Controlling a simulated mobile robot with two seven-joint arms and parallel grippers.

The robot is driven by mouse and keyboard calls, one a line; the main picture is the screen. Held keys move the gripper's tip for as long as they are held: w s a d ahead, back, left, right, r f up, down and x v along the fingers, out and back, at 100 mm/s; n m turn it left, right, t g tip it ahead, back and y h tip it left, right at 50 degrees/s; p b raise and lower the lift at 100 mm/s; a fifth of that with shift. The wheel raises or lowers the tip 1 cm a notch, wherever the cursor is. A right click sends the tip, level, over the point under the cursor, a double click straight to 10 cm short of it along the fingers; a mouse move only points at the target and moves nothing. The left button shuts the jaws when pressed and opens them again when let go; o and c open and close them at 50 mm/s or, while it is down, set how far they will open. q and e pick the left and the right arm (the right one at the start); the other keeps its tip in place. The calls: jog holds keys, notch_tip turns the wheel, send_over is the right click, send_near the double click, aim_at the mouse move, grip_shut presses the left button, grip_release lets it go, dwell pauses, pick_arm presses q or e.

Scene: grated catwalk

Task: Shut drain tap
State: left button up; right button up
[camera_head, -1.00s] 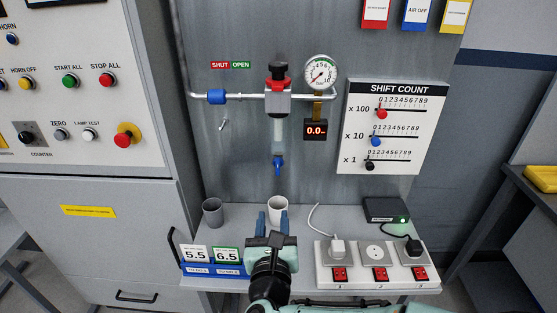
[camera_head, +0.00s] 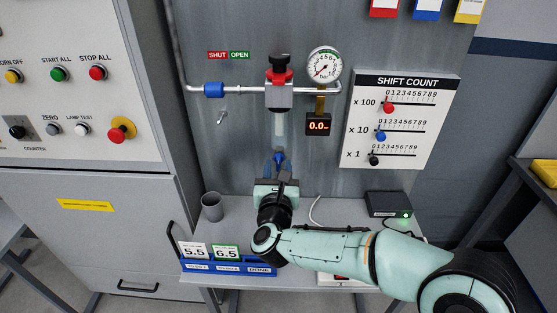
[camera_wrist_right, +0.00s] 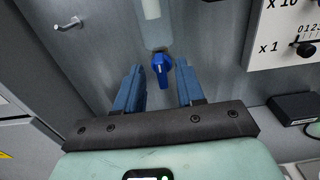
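The blue drain tap (camera_head: 281,157) hangs under the clear bowl (camera_head: 279,125) of the filter unit on the grey panel. In the right wrist view the blue tap (camera_wrist_right: 162,70) points down, its handle slightly tilted. My right gripper (camera_head: 279,166) is open just below the tap in the head view. In the wrist view its two blue fingers (camera_wrist_right: 158,84) stand on either side of the tap's lower end, with gaps on both sides. I cannot tell how deep the tap sits between them. My left gripper is not in view.
A grey cup (camera_head: 212,207) stands left of my right gripper. A blue card holder (camera_head: 230,267) is at the shelf's front. A black box (camera_head: 388,205) stands at right. My right arm covers most of the socket strip. The gauge (camera_head: 324,66) and pipe are above.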

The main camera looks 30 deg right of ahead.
aim_at(279, 162)
jog(key=shift+x, duration=1.3)
grip_shut()
